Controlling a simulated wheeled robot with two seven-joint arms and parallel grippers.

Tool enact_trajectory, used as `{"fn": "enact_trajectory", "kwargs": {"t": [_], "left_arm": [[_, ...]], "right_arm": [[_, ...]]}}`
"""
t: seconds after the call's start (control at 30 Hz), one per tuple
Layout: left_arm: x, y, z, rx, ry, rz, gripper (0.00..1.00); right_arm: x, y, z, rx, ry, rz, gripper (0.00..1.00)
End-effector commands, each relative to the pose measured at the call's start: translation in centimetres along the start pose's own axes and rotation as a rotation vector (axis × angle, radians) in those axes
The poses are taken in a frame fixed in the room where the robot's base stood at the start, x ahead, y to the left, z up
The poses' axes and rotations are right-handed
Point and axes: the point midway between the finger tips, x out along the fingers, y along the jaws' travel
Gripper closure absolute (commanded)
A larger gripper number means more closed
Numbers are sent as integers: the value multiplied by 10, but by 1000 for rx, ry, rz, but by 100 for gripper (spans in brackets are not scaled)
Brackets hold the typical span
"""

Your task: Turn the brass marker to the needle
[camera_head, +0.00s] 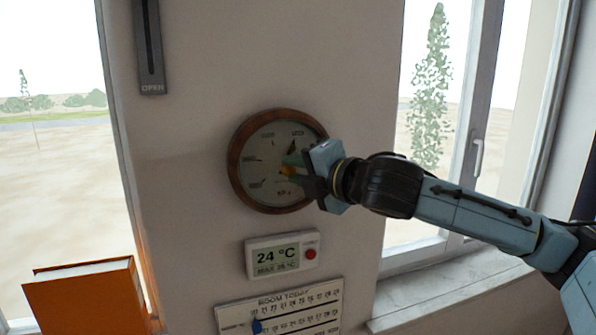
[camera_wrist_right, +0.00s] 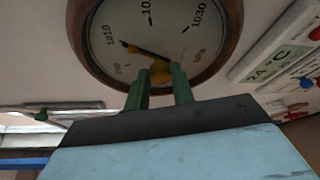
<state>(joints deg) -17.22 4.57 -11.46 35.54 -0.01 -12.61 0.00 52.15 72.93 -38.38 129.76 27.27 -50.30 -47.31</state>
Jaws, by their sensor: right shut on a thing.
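The round dial (camera_head: 236,163) with a wooden rim hangs on the wall in the head view. My right gripper (camera_head: 293,167) reaches it from the right and covers part of its face. In the right wrist view, the green fingers of my right gripper (camera_wrist_right: 160,82) are shut on the brass knob (camera_wrist_right: 158,69) at the dial's middle. The dark needle (camera_wrist_right: 148,52) points up-left there, near the 1010 mark. A small brass piece, seemingly the marker's tip (camera_wrist_right: 133,48), lies close beside the needle near its end. The marker's remaining length is hard to make out. My left gripper is not in view.
A white thermometer display (camera_head: 281,255) with a red button is below the dial, above a calendar (camera_head: 290,306). An orange box-like thing (camera_head: 88,298) is at lower left. A window with a handle (camera_head: 478,157) and a sill (camera_head: 440,292) are on the right.

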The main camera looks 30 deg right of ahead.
Motion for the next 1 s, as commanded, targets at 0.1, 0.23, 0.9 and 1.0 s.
{"fn": "enact_trajectory", "kwargs": {"t": [0.1,0.23,0.9,1.0], "left_arm": [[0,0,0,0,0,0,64],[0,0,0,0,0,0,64],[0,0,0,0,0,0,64],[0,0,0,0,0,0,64]], "right_arm": [[0,1,1,-20,-2,-8,99],[0,1,0,-30,-2,-12,99],[0,0,0,-30,-1,-12,54],[0,0,0,-30,-1,-12,54]]}}
